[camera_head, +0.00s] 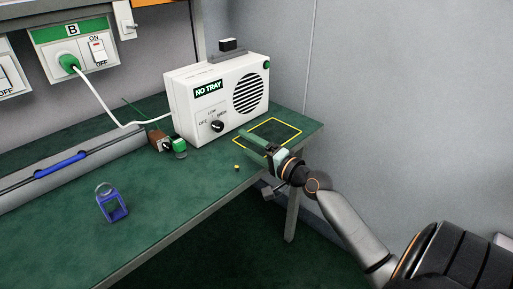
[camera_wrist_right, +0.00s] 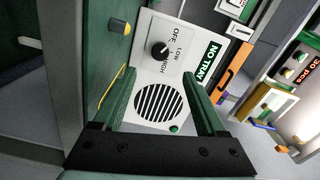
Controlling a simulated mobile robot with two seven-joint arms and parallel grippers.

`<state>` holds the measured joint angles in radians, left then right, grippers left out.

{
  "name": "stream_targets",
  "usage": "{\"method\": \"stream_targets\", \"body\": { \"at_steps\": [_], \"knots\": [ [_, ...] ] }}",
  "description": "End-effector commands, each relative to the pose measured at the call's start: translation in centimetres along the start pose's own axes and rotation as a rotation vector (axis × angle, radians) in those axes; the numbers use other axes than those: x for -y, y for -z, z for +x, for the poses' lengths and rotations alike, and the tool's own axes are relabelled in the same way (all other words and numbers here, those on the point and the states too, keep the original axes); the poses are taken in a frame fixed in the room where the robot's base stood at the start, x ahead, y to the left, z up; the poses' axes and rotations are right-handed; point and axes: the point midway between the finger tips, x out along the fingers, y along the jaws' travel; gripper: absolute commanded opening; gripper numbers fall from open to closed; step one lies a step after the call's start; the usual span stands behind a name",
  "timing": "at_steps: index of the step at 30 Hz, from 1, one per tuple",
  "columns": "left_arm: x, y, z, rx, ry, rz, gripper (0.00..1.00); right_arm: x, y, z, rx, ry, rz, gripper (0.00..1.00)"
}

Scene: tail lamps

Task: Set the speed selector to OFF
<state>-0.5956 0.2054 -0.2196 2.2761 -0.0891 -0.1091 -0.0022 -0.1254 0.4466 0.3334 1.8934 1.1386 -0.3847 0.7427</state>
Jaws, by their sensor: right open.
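The speed selector is a black round knob (camera_head: 217,126) on the front of a white box-shaped unit (camera_head: 181,105) with a "NO TRAY" sign and a round black grille. OFF, LOW and HIGH are printed around the knob, which also shows in the right wrist view (camera_wrist_right: 159,49). Its pointer is too small to read surely. My right gripper (camera_head: 258,138) is open and empty, in front of the unit, to the right of the knob and apart from it. In the right wrist view its green fingers (camera_wrist_right: 160,76) frame the grille, with the knob beyond them. My left gripper is out of view.
A yellow outlined square (camera_head: 289,122) marks the green bench (camera_head: 150,195) beside the unit. A green-and-black part (camera_head: 179,148) and a brown block (camera_head: 157,143) stand left of it. A white cable (camera_head: 97,98) runs to the wall socket.

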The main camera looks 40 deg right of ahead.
Motion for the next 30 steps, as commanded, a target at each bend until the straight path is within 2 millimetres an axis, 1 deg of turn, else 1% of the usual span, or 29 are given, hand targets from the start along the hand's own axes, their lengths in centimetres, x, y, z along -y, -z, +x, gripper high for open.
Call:
{"method": "stream_targets", "body": {
  "at_steps": [1,3,9,30],
  "knots": [
    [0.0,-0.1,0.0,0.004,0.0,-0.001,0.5,-0.1,0.0,-0.7,0.0,-0.002,-0.001,0.74],
    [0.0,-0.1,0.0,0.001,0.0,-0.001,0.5,-0.1,0.0,-1.4,0.0,-0.002,-0.001,0.74],
    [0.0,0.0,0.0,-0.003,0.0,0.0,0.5,0.0,0.0,-2.4,-0.001,0.001,0.0,0.74],
    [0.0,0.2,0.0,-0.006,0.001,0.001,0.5,0.0,0.0,-2.5,-0.001,0.001,0.0,0.74]
  ]
}}
